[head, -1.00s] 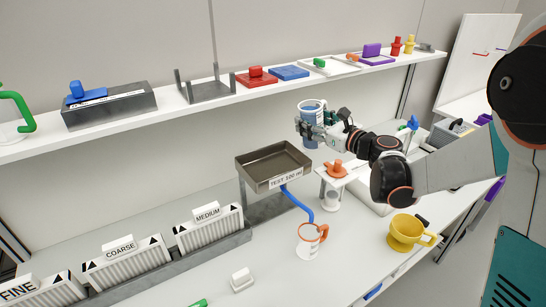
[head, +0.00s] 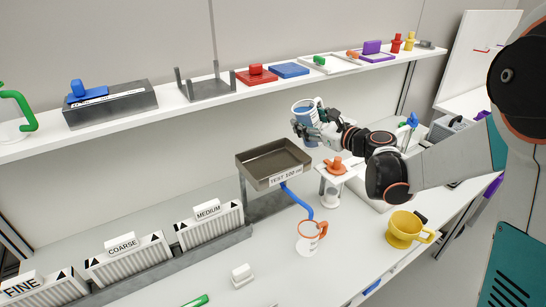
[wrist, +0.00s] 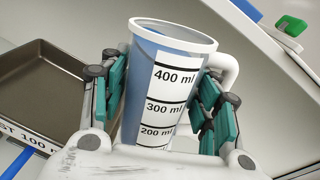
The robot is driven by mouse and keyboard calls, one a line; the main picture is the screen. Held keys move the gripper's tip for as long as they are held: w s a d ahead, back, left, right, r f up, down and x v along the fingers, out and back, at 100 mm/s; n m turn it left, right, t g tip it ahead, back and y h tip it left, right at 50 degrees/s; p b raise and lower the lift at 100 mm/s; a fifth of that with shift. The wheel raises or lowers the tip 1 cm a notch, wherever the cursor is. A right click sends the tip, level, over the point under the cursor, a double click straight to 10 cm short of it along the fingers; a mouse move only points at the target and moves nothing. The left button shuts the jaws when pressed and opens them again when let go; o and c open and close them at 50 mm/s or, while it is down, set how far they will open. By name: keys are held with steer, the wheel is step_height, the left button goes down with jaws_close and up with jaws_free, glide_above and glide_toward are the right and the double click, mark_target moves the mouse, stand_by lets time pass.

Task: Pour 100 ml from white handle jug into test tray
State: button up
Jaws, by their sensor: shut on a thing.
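The white handle jug (wrist: 165,85) is held between the green-padded fingers of my gripper (wrist: 160,115) in the wrist view. It has a white handle on its right side and a scale marked 400, 300 and 200 ml; blue shows at its left side.
A blue tube (head: 298,201) runs from the tray down toward an orange-handled mug (head: 310,234). A yellow cup (head: 406,228) stands at the right. A shelf (head: 225,106) with several blocks runs behind. Filter boxes (head: 210,228) line the left of the bench.

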steer(key=shift+s+a+r+n+h+p, duration=0.25)
steer(key=shift+a+r+n+p, duration=0.25)
steer(key=shift+n+p, duration=0.35)
stand_by(1.1)
steer(key=shift+s+a+f+n+h+p, duration=0.15)
steer(key=shift+a+f+n+h+p, duration=0.25)
steer(key=shift+a+n, duration=0.2)
stand_by(1.1)
steer(key=shift+a+f+n+g+h+b, duration=0.15)
steer(key=shift+f+n+g+h+b, duration=0.2)
steer(key=shift+f+n, duration=0.5)
stand_by(1.1)
steer(key=shift+f+n+h, duration=0.3)
steer(key=shift+f, duration=0.15)
stand_by(1.9)
